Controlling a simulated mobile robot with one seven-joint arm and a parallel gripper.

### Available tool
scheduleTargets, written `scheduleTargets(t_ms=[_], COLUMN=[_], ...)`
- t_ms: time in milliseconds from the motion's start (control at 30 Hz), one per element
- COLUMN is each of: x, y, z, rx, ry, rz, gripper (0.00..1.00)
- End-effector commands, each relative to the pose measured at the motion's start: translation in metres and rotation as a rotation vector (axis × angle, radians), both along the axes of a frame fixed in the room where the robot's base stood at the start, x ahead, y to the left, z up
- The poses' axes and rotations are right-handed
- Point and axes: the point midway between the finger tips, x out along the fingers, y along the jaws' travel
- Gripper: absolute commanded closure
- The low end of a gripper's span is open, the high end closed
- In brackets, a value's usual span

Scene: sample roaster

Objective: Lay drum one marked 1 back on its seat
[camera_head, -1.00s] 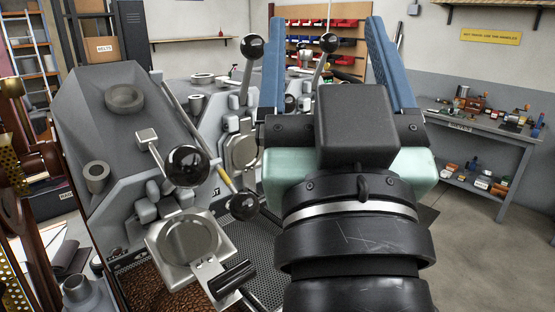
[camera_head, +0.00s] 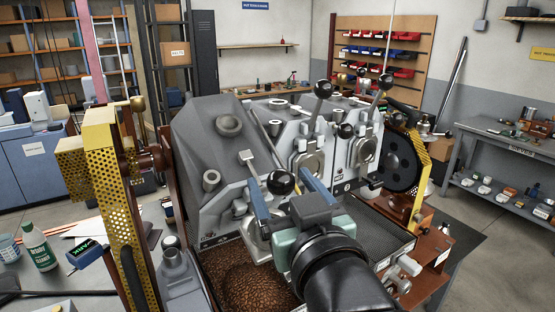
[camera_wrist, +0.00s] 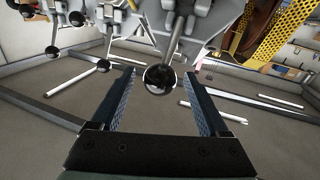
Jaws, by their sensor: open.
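My gripper (camera_head: 281,186) is open and empty. Its two blue fingers stand apart in front of the nearest roaster head (camera_head: 205,128), with the black ball knob (camera_head: 280,182) of that head's lever showing between their tips. In the wrist view the same ball knob (camera_wrist: 160,79) shows between the open fingers (camera_wrist: 159,72); I cannot tell whether they touch it. A square metal front plate (camera_head: 256,238) below the knob is partly hidden by my gripper. I cannot make out a drum marked 1 or its seat in these views.
More roaster heads with ball levers (camera_head: 323,89) stand behind. A bean tray (camera_head: 245,285) lies below. Yellow perforated guards (camera_head: 104,190) flank the machine. Floor is open at right.

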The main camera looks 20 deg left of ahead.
Motion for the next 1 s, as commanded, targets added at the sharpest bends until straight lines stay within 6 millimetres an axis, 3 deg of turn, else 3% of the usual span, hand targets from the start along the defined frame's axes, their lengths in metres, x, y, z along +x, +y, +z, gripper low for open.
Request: scheduleTargets(t_ms=[100,300,667,1000], x=[0.017,0.033,0.036,0.036], y=[0.014,0.025,0.027,0.027], z=[0.003,0.001,0.0,0.0], rx=[-0.001,0.001,0.001,0.001], ry=[0.002,0.001,-0.002,-0.001], rz=[0.003,0.001,-0.001,-0.001], gripper=[0.22,0.22,0.22,0.83])
